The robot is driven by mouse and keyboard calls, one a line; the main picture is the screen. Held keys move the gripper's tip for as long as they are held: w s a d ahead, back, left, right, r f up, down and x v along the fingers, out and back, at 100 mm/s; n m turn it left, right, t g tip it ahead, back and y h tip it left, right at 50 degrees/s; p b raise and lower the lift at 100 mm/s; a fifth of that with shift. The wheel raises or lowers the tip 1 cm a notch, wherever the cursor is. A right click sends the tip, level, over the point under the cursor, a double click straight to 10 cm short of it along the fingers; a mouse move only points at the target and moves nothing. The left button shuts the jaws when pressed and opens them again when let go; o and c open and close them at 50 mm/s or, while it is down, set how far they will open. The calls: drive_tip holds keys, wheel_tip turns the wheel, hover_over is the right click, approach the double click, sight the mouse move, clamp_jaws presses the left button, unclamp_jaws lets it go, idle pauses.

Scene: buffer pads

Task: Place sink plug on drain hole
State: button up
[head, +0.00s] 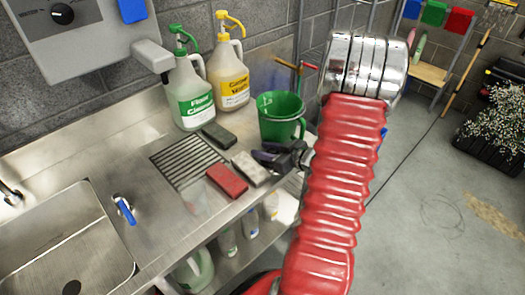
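The steel sink basin (65,240) is at the lower left, cut off by the picture edge. A dark round spot (71,288) on its floor looks like the drain hole; it is partly cut off at the bottom. I cannot make out a separate sink plug. My gripper (268,157) is dark and small at the end of my red-sleeved arm. It hovers at or just above the counter, beside the grey-white pad and in front of the green bucket, far to the right of the sink. Its fingers are too small and dark to show whether they are open or hold anything.
A dark pad (219,136), a red pad (227,181) and a grey-white pad (251,168) lie around the drainage grate (187,163). Two jugs, green-labelled (194,95) and yellow-labelled (230,78), and a green bucket (281,117) stand behind.

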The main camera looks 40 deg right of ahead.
drive_tip(key=shift+o, duration=1.1)
drive_tip(key=shift+s+r, duration=0.1)
drive_tip(key=shift+r, duration=0.05)
drive_tip(key=v, duration=1.1)
drive_tip(key=shift+s+r, duration=0.15)
drive_tip(key=shift+s, duration=0.25)
drive_tip(key=shift+o, duration=0.4)
